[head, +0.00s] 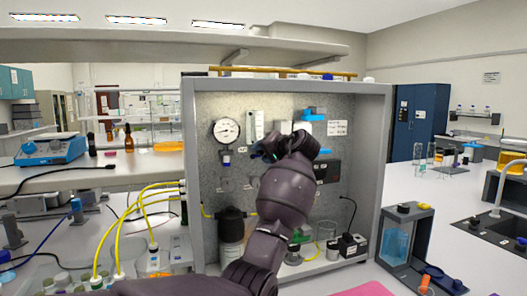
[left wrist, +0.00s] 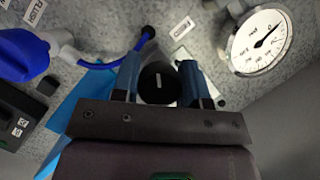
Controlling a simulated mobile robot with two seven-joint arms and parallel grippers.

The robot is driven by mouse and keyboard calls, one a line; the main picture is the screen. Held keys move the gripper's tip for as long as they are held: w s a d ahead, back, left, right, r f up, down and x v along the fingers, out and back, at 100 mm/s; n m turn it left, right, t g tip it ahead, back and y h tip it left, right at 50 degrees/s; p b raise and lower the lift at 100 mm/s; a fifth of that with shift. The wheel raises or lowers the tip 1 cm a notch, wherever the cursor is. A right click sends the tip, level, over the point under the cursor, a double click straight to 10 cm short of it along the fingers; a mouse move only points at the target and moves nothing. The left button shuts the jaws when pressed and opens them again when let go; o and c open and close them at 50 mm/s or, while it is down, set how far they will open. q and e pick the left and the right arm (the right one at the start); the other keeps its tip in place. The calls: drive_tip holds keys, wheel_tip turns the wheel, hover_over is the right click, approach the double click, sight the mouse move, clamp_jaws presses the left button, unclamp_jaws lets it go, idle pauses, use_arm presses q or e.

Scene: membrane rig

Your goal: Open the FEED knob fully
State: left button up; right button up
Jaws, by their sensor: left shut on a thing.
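My left gripper (head: 264,150) reaches up to the speckled back panel (head: 205,105) of the rig, right of the round gauge. In the left wrist view, its two blue fingers (left wrist: 158,88) are shut on a round black knob (left wrist: 158,80) with a short white mark on its face, one finger on each side. The mark looks roughly upright in the left wrist view. My right gripper is not in view.
The pressure gauge (head: 227,131) is close to the gripper and also shows in the left wrist view (left wrist: 260,42). A blue valve handle (left wrist: 22,55) sits near a FLUSH label. A black box (head: 327,170) is right of my arm. Yellow tubes (head: 120,235) run at lower left.

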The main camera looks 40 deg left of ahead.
use_arm(q)
drive_tip(key=shift+f+n+t+h, duration=0.15)
drive_tip(key=shift+n+t+h, duration=0.3)
drive_tip(key=shift+n, duration=0.65)
drive_tip(key=shift+n+h+p, duration=0.25)
drive_tip(key=shift+n+p, duration=0.05)
drive_tip(key=shift+n, duration=0.2)
drive_tip(key=shift+n+t, duration=0.45)
drive_tip(key=shift+n, duration=0.05)
drive_tip(key=shift+w+f+n+t+h, duration=0.1)
drive_tip(key=shift+n+t+h, duration=0.2)
drive_tip(key=shift+n+h, duration=0.2)
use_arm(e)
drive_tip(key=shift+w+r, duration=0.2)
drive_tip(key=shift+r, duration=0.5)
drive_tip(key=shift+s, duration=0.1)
use_arm(q)
drive_tip(key=o, duration=0.9)
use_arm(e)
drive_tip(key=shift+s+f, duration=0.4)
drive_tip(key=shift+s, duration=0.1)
